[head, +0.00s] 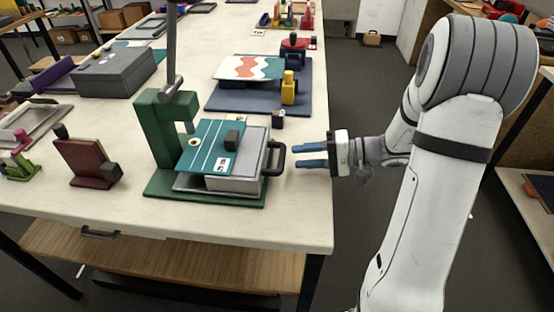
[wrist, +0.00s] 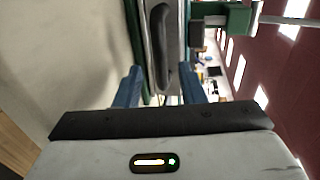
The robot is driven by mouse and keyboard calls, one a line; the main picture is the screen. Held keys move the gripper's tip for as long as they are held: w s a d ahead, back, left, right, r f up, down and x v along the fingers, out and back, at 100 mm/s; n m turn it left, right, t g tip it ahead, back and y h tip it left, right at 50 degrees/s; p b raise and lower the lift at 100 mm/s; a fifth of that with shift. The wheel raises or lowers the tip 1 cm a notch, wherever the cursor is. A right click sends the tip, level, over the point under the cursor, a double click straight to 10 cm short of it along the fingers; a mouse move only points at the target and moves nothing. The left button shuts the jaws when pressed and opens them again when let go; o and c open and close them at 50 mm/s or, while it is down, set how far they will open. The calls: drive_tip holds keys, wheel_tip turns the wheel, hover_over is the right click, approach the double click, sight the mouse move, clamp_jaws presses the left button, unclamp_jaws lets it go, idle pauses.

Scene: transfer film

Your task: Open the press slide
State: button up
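The press is a green frame (head: 160,130) with an upright post and lever on a green base, standing on the table. Its grey slide (head: 234,184) lies on the base, with a teal sheet and a small dark block on top. A dark loop handle (head: 282,158) sticks out from the slide's right side. My gripper (head: 312,156) has two blue fingers, spread apart, just right of the handle and pointing at it. In the wrist view the handle (wrist: 162,45) stands ahead, between the lines of the fingers (wrist: 168,85). No contact with the handle is visible.
The pale table (head: 110,210) ends just right of the press. Behind the press, a blue tray (head: 258,98) holds a patterned sheet and a yellow object. A small dark cube (head: 278,119) sits near the slide's back corner. A maroon stand (head: 85,162) is to the left.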

sight(281, 156)
drive_tip(key=x, duration=0.6)
drive_tip(key=shift+p, duration=0.3)
drive_tip(key=shift+c, duration=0.3)
clamp_jaws()
